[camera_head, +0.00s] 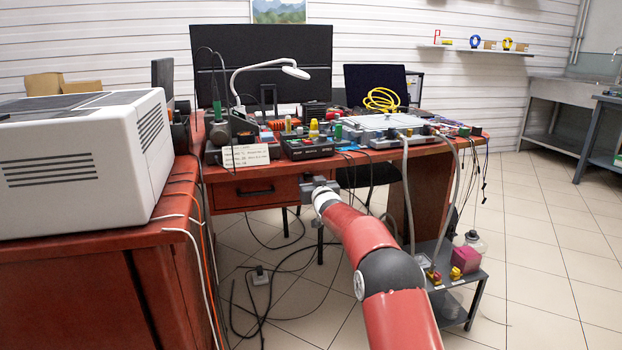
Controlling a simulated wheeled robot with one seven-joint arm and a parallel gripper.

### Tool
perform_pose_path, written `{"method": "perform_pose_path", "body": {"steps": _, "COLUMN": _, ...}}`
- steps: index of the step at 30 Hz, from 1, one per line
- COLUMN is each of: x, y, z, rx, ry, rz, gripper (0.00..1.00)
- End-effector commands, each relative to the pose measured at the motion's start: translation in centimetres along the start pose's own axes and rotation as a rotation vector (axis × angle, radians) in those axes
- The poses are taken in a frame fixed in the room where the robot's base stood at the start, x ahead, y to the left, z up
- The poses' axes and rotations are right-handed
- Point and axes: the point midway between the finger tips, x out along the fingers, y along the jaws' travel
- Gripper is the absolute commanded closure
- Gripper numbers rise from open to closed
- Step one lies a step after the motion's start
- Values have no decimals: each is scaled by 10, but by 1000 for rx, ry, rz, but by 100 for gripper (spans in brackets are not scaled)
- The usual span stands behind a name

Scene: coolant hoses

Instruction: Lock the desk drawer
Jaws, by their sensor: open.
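The desk drawer (232,195) is a red-brown front with a dark bar handle, under the left part of the desk top. It looks closed, flush with the desk front. My gripper (314,181) is open at the end of my red arm, at the right end of the drawer area, close to the desk front and right of the handle. I cannot tell whether it touches the desk. No lock or key shows clearly; that spot may be hidden behind my gripper.
The desk top (440,146) is crowded with instruments, a lamp and a yellow cable coil (382,99). Hoses hang at its right front. Black cables lie on the floor below. A white machine (85,150) stands on the left cabinet. A low cart (455,285) stands right of my arm.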

Motion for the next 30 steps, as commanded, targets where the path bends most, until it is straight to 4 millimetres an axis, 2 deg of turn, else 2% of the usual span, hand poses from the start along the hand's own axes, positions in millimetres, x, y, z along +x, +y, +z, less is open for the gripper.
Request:
{"method": "perform_pose_path", "body": {"steps": 6, "x": 15, "y": 1, "z": -1, "rx": 0, "ry": -1, "rz": 1, "gripper": 47}}
{"method": "perform_pose_path", "body": {"steps": 18, "x": 19, "y": 1, "z": 0, "rx": 0, "ry": -1, "rz": 2, "gripper": 47}}
{"method": "perform_pose_path", "body": {"steps": 28, "x": 18, "y": 1, "z": 0, "rx": -1, "ry": -1, "rz": 2, "gripper": 90}}
{"method": "perform_pose_path", "body": {"steps": 30, "x": 18, "y": 1, "z": 0, "rx": -1, "ry": -1, "rz": 2, "gripper": 92}}
